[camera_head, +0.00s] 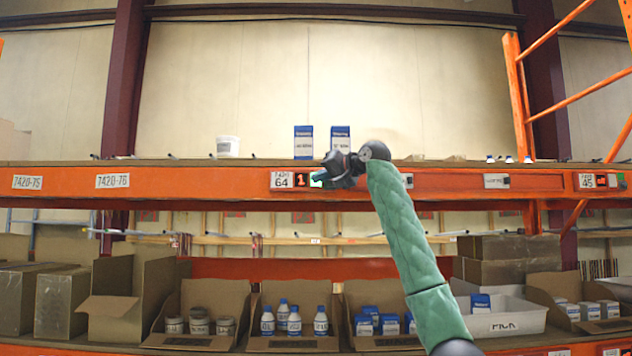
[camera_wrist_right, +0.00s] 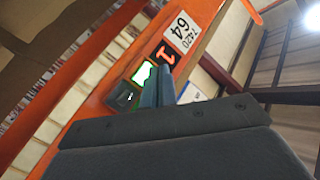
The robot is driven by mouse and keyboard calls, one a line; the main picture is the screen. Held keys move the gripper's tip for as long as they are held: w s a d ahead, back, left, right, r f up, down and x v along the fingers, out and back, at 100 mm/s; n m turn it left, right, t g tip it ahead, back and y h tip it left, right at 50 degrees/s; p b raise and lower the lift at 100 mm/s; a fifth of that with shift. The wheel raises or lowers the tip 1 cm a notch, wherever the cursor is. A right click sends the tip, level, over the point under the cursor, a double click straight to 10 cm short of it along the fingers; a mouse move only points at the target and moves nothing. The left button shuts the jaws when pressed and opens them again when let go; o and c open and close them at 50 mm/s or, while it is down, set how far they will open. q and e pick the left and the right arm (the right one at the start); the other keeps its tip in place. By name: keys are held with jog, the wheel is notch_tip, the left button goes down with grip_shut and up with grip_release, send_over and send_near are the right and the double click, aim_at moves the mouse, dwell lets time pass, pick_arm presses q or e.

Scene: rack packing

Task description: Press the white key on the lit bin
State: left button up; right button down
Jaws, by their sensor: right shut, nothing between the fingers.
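The lit bin's module sits on the orange beam, with a label reading 64 (camera_head: 281,180) and a red "1" display (camera_head: 301,181). Beside the display is the white key (camera_head: 316,177), edged in green light; my gripper partly covers this area. In the right wrist view the key (camera_wrist_right: 144,73) shows white with a green edge, next to the "1" display (camera_wrist_right: 165,57). My right gripper (camera_head: 318,178) is shut and empty, its tips close in front of the key. I cannot tell whether they touch it. My left gripper is not in view.
Two blue-and-white boxes (camera_head: 304,142) and a white tub (camera_head: 228,146) stand on the upper shelf. Below are open cartons with bottles (camera_head: 294,322) and jars, and a white PICK bin (camera_head: 508,318). Another module, labelled 45 (camera_head: 586,181), is at the far right.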

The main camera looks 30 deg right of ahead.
jog(key=shift+w, duration=0.1)
dwell(0.8)
jog(key=shift+w+d+p, duration=0.2)
jog(key=shift+w+p, duration=0.05)
jog(key=shift+p, duration=0.1)
jog(key=shift+w+d+p, duration=0.2)
jog(key=shift+w+p, duration=0.15)
dwell(0.8)
jog(key=shift+s+a, duration=0.1)
jog(key=shift+s, duration=0.05)
jog(key=shift+s+a+b, duration=0.3)
jog(key=shift+s+b, duration=0.1)
jog(key=shift+s, duration=0.15)
dwell(0.4)
